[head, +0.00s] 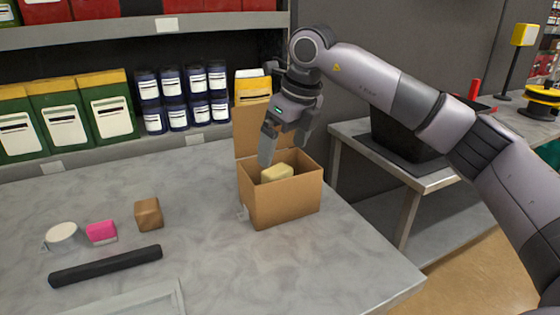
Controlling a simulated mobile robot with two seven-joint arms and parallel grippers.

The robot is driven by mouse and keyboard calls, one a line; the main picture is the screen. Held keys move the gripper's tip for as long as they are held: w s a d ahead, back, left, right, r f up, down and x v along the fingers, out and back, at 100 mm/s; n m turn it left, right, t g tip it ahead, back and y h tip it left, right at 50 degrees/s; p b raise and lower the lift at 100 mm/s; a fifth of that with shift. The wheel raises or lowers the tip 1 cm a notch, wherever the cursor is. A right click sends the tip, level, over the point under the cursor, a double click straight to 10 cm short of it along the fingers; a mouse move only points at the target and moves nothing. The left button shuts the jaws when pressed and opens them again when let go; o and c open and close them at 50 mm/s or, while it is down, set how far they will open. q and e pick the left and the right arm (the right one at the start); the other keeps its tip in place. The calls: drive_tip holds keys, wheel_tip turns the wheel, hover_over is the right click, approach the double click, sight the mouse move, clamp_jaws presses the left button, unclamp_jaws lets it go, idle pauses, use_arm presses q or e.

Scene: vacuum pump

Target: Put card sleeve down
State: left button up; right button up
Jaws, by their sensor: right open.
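My right gripper (285,146) is open and points down over the open cardboard box (285,205). One finger hangs at the box's back left, the other above its back edge. Nothing shows between the fingers. A pale yellow block (277,173) lies inside the box, below the gripper, with a small gap seeming to separate them. I cannot tell for sure which thing is the card sleeve. A small brown block-like piece (148,214) stands on the grey table at the left. My left gripper is not in view.
A white round piece (62,234), a pink block (101,231) and a black bar (106,266) lie on the table (290,275). A tray edge (150,299) shows in front. Shelves with several containers stand behind. A black bin (402,135) stands on the right table. The table's front middle is clear.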

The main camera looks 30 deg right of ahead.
drive_tip(key=v, duration=0.7)
idle(0.4)
